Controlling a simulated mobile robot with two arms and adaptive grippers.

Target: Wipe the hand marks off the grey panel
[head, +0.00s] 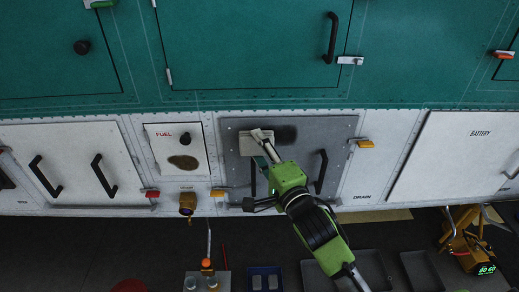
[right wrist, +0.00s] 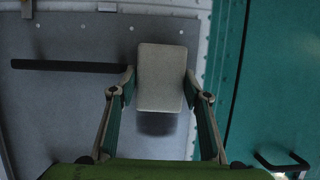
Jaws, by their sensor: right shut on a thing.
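The grey panel (head: 335,135) sits low in the middle of the white band, with black handles on it. A dark smudge (head: 287,133) shows on its upper part, right of my right gripper's fingers; a dark patch (right wrist: 157,125) also shows just below the pad in the right wrist view. My right gripper (head: 266,146) is shut on a pale rectangular pad (head: 246,143) and holds it at the panel's upper left. The pad shows between both fingers in the right wrist view (right wrist: 160,70). Contact with the panel cannot be told. My left gripper is out of view.
The white FUEL door (head: 160,137) left of the panel carries a brown smudge (head: 183,162). A black handle (head: 320,172) and an orange latch (head: 362,144) stick out at the panel's right. Below are a blue bin (head: 265,271), grey trays and a yellow lamp (head: 468,248).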

